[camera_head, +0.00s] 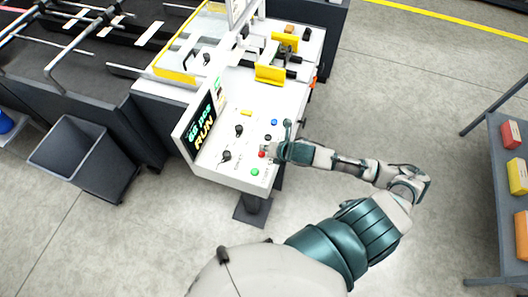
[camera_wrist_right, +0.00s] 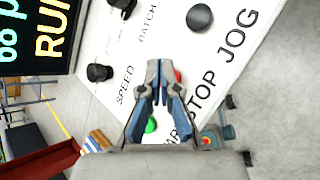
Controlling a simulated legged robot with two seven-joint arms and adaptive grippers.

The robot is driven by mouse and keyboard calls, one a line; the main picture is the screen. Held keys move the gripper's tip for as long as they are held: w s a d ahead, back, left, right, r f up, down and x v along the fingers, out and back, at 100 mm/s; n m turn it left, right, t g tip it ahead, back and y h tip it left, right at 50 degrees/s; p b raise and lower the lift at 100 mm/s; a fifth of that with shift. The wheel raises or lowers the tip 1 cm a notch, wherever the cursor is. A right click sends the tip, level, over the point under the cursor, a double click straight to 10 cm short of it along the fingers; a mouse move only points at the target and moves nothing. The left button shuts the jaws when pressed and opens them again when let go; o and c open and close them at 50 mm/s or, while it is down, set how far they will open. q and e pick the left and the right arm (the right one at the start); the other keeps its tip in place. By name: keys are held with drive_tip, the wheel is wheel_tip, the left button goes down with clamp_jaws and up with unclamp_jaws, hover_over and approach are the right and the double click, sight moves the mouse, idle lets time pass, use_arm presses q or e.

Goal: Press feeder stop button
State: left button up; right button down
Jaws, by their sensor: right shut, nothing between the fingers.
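The white control panel (camera_head: 226,158) has a dark display (camera_head: 201,131) reading RUN in green and yellow. A red button (camera_head: 262,154) sits near its right edge, with a green button (camera_head: 255,172) just below. My right gripper (camera_head: 274,151) is shut and empty, its tips beside the red button. In the wrist view the tips (camera_wrist_right: 161,66) point at the panel and partly cover the red button (camera_wrist_right: 178,76), near the word STOP. The green button (camera_wrist_right: 151,125) shows between the fingers. I cannot tell whether the tips touch the panel. My left gripper is out of view.
A black button (camera_wrist_right: 199,17) labelled JOG and black knobs labelled SPEED (camera_wrist_right: 100,72) and BATCH share the panel. A blue button (camera_head: 274,122) lies farther up. A grey bin (camera_head: 82,158) stands left; a shelf with coloured boxes (camera_head: 517,175) stands right. Floor between is clear.

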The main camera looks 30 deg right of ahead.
drive_tip(key=shift+a+r, duration=0.1)
drive_tip(key=shift+a, duration=0.7)
drive_tip(key=shift+d, duration=0.65)
drive_tip(key=shift+a, duration=0.6)
drive_tip(key=shift+a+f, duration=0.3)
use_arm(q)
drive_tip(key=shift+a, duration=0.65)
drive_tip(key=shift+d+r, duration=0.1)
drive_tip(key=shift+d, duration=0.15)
use_arm(e)
drive_tip(key=shift+d+f, duration=0.15)
drive_tip(key=shift+d, duration=0.25)
